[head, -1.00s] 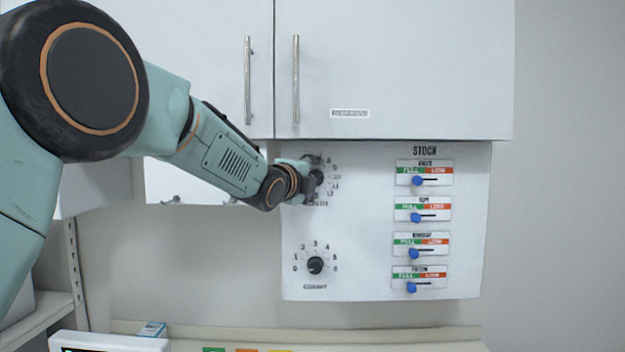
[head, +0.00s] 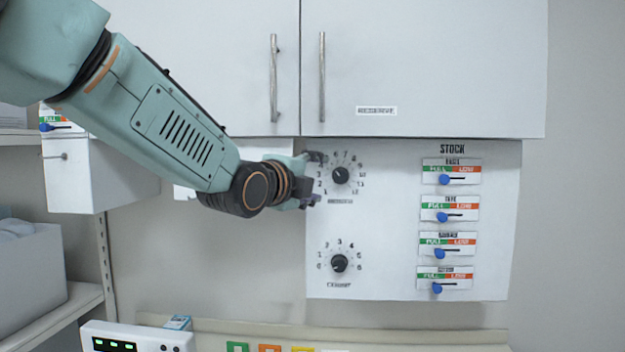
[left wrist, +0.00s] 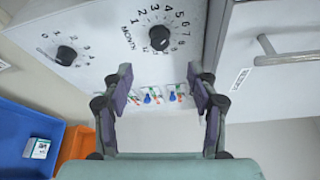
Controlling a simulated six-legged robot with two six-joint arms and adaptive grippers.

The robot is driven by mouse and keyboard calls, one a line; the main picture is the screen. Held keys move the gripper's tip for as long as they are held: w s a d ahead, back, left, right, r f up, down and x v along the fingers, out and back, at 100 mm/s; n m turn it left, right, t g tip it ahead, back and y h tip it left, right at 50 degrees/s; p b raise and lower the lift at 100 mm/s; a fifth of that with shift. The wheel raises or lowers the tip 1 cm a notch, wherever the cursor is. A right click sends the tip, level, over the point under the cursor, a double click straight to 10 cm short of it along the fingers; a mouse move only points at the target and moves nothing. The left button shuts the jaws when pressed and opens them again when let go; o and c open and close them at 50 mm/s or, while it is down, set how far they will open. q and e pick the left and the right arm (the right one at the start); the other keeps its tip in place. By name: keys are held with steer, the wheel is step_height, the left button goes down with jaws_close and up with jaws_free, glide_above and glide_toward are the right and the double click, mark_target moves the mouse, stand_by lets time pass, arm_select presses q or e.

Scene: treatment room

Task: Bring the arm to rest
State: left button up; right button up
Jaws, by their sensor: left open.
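My left arm (head: 180,130) comes in from the upper left of the head view. Its gripper (head: 318,180) is beside the upper dial (head: 340,175) on the white panel, just to its left. In the left wrist view the two fingers of the gripper (left wrist: 165,95) stand wide apart with nothing between them. That view also shows the upper dial (left wrist: 160,38), labelled MONTH, beyond the fingers and apart from them. A lower dial (head: 339,263) sits below it on the panel. My right gripper is in neither view.
The panel (head: 390,200) carries a STOCK column with several blue sliders (head: 442,216). White cupboard doors with bar handles (head: 322,78) are above. A white device with green lights (head: 130,338) stands at the lower left. A blue bin (left wrist: 30,125) and an orange bin (left wrist: 75,145) show in the left wrist view.

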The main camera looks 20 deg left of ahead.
arm_select(q)
steer(key=shift+s, duration=0.35)
step_height(320, 180, down, 22)
steer(key=s+n+g, duration=0.2)
steer(key=n+g, duration=0.2)
steer(key=n, duration=0.1)
steer(key=s+d+f+n+g, duration=0.1)
steer(key=s+f+n+g, duration=0.3)
steer(key=f, duration=0.6)
steer(key=s+f+n+g, duration=0.1)
steer(key=s+f+n, duration=0.1)
steer(key=s+f, duration=0.55)
steer(key=s+f+n+g+y, duration=0.1)
steer(key=s+f+n+g, duration=0.4)
steer(key=s+f, duration=1)
steer(key=s+f+n+g, duration=0.2)
steer(key=s+f+n, duration=0.1)
steer(key=s, duration=0.6)
steer(key=s+f+n+g, duration=0.1)
steer(key=s+f+n, duration=0.15)
steer(key=s, duration=0.65)
step_height(320, 180, down, 17)
steer(key=w+b, duration=0.1)
steer(key=b, duration=1.6)
steer(key=shift+y, duration=0.4)
steer(key=shift+w, duration=0.1)
